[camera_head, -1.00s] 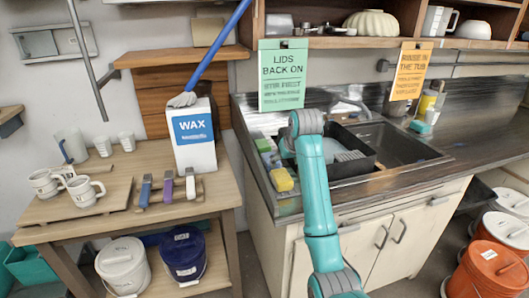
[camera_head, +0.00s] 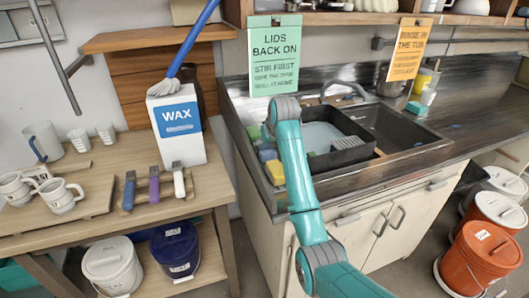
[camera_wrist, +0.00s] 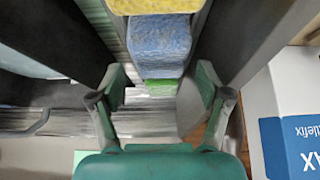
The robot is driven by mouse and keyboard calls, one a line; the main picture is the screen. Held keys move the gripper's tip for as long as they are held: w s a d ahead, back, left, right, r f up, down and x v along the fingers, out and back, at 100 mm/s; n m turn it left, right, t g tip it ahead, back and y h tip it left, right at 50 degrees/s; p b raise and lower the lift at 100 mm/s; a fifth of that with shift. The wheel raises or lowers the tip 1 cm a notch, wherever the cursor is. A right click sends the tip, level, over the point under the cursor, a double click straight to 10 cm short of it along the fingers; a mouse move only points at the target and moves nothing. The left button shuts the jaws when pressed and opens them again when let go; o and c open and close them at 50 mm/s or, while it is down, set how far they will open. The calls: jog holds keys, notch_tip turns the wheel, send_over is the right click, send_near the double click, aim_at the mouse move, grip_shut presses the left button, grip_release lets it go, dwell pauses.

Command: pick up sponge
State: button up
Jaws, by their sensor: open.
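Three sponges sit in a row at the left end of the counter, beside the sink: a yellow one (camera_head: 275,172), a blue one (camera_head: 267,155) and a green one (camera_head: 255,135). In the wrist view the yellow sponge (camera_wrist: 155,5) is at the top edge, partly cut off, with the blue sponge (camera_wrist: 160,45) below it and the green sponge (camera_wrist: 162,88) between my fingertips in the picture. My gripper (camera_wrist: 160,83) is open, with nothing held. Its height above the sponges is unclear. In the head view my arm hides the gripper.
A black tub (camera_head: 345,155) stands in the sink (camera_head: 405,140), right of the sponges. A WAX box (camera_head: 178,130) stands on the wooden table (camera_head: 110,150) to the left, close to my gripper in the wrist view. Mugs and brushes are on that table. Lidded buckets (camera_head: 485,255) stand at right.

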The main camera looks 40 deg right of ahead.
aim_at(265, 148)
jog(key=x, duration=0.5)
jog(key=shift+w+r, duration=0.1)
jog(key=shift+r, duration=0.05)
jog(key=shift+c, duration=0.2)
jog(key=c, duration=0.6)
jog(key=shift+c, duration=0.2)
notch_tip(265, 148, up, 10)
jog(key=shift+r, duration=0.1)
